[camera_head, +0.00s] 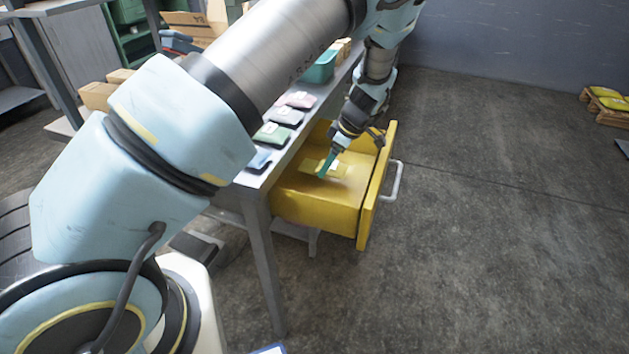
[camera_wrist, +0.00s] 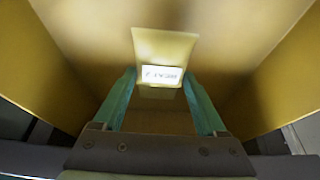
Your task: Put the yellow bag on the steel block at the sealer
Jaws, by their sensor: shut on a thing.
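The yellow bag (camera_wrist: 164,46) carries a white label and lies flat-looking between my teal fingertips in the wrist view. It also shows in the head view (camera_head: 338,169), inside the open yellow drawer (camera_head: 318,211), low near the drawer floor. My gripper (camera_head: 323,174) reaches down into the drawer and is shut on the yellow bag; the fingers also show in the wrist view (camera_wrist: 159,76). I cannot tell whether the bag still touches the drawer floor. I cannot make out the steel block or the sealer in either view.
The drawer's front panel, with a grey handle (camera_head: 393,181), stands out from the grey bench (camera_head: 262,190). Several coloured bags, among them a green one (camera_head: 271,134), and a teal bin (camera_head: 320,67) sit on the bench.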

